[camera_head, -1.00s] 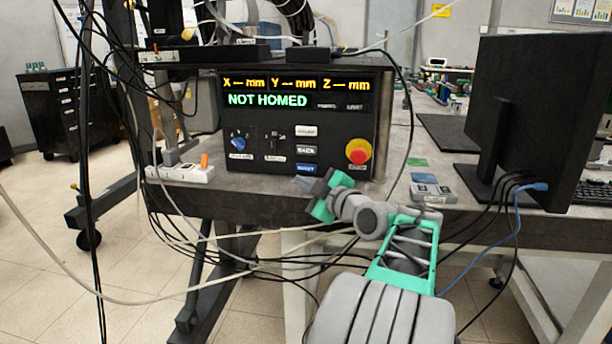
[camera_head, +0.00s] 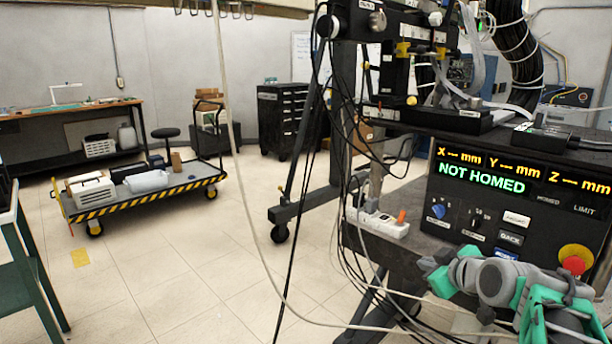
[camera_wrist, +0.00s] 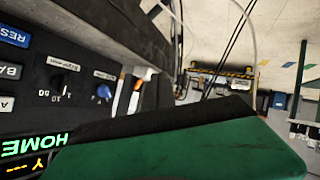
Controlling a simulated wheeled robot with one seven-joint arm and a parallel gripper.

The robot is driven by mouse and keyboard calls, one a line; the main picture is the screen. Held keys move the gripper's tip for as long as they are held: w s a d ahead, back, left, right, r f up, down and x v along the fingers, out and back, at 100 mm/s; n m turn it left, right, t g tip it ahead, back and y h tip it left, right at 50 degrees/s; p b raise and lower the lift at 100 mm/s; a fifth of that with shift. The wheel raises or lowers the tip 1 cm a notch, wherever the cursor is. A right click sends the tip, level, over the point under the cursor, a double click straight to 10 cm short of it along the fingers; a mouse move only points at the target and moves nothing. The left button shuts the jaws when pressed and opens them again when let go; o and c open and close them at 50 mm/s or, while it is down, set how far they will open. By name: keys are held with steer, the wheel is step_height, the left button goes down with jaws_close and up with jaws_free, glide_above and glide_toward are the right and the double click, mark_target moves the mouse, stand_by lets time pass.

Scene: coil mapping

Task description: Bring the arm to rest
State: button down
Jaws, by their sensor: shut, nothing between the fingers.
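My gripper (camera_head: 434,273) is at the lower right of the head view, in front of the bench edge and below the control panel (camera_head: 480,224). It is shut with nothing seen in it. My grey and green arm reaches in from the lower right corner, bent. The panel display reads NOT HOMED. A blue knob (camera_head: 438,210) and a red stop button (camera_head: 574,258) are on its face, the button partly behind my arm. In the wrist view the panel's blue knob (camera_wrist: 104,92) and buttons appear upside down, and a green gripper part fills the bottom.
A white power strip (camera_head: 385,226) with an orange switch lies on the bench beside the panel. Cables (camera_head: 262,235) hang down left of the bench to the floor. A striped cart (camera_head: 150,190) stands at the left.

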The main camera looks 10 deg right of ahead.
steer(key=s+a+r+m+g+p, duration=0.25)
steer(key=s+a+r+p, duration=0.2)
steer(key=a+p, duration=0.5)
steer(key=s+a+r+m+g+p, duration=0.2)
steer(key=s+a+g+p, duration=0.1)
steer(key=s, duration=0.4)
steer(key=s+a+r+m+g+p, duration=0.1)
steer(key=s+a+g+p, duration=0.2)
steer(key=s+a+p, duration=0.3)
steer(key=shift+s+a+r+m, duration=0.2)
steer(key=shift+s+r+m, duration=0.2)
steer(key=shift+s, duration=0.75)
